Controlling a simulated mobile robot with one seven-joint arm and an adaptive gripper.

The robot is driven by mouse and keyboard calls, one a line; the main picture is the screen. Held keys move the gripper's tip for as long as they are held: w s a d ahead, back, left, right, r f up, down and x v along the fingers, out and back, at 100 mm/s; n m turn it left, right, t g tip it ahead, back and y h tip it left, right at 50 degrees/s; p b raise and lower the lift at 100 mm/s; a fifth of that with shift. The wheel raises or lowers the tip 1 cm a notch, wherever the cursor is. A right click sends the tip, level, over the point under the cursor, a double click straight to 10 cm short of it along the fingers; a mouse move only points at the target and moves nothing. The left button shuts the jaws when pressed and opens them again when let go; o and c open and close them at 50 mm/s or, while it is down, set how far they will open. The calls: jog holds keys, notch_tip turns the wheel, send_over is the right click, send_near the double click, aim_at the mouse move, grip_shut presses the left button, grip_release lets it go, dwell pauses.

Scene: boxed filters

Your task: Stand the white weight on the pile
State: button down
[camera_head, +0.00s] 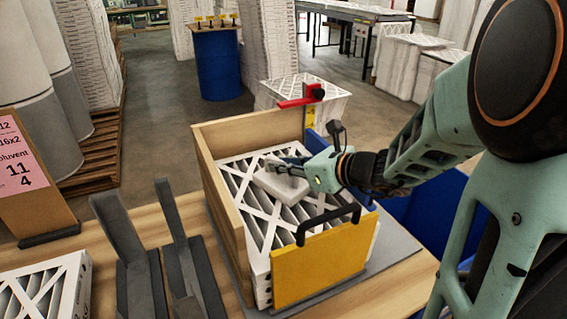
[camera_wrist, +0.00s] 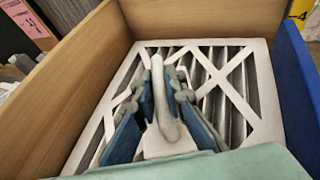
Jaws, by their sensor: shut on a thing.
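The white weight (camera_head: 281,187) is a flat white block with a raised grip on top. It is at the top face of the pile of pleated filters (camera_head: 240,218), toward the middle; I cannot tell whether it touches the pile. My gripper (camera_head: 292,168) comes in from the right and is shut on the weight. In the wrist view the two blue fingers (camera_wrist: 167,98) clasp the weight's upright grip (camera_wrist: 165,112) from both sides. The pile stands in a wooden box with a yellow front panel (camera_head: 318,262) and a black handle. The weight's underside is hidden.
The wooden box wall (camera_head: 222,225) rises above the pile at the left and back. A red clamp (camera_head: 299,101) stands at the back corner. Dark upright brackets (camera_head: 168,245) and another filter (camera_head: 50,290) are on the table at left. A blue bin (camera_head: 420,215) is at right.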

jog(key=shift+r, duration=0.15)
jog(key=c, duration=2)
grip_release()
jog(key=shift+f, duration=0.2)
jog(key=shift+s+r, duration=0.1)
jog(key=p+v, duration=0.1)
jog(key=v, duration=1.1)
